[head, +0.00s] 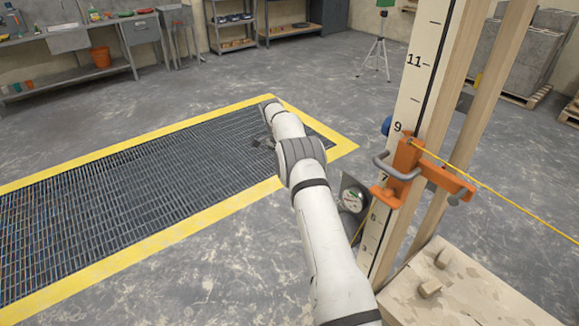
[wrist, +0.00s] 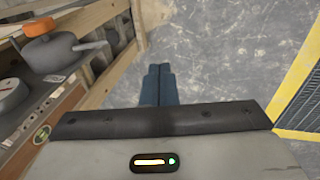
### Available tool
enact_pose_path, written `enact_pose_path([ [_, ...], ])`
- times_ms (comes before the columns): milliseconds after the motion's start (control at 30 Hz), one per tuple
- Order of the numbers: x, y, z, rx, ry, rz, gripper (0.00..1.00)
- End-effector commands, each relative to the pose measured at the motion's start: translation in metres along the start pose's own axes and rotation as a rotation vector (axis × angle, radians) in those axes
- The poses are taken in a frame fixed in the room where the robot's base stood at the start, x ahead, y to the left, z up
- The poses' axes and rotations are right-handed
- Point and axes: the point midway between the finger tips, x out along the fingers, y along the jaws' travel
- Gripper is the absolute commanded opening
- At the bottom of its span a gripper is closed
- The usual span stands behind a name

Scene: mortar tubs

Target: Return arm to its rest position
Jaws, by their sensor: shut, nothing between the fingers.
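My white arm reaches out from the bottom of the head view over the yellow-edged floor grate. My gripper (wrist: 158,72) shows in the wrist view as two dark blue fingers side by side, pressed together with nothing between them. They point over bare grey concrete floor. In the head view my gripper is mostly hidden by the arm.
An orange clamp (head: 407,160) sits on the upright measuring board (head: 411,90) right of my arm, with a yellow string (head: 510,207) running off right. A dial gauge (head: 353,200) is close by. A wooden block top (head: 465,290) lies lower right. Open floor surrounds the grate (head: 130,195).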

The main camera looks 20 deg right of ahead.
Motion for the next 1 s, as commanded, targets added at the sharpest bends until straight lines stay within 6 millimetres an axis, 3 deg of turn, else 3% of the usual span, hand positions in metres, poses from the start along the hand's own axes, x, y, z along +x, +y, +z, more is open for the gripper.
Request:
enact_pose_path([
  [567,-0.002,-0.001,0.002,-0.001,0.000,0.000,0.00],
  [767,-0.045,0.017,0.007,-0.083,0.005,-0.039,0.00],
  [1000,-0.109,0.062,0.025,-0.242,0.018,-0.105,0.00],
])
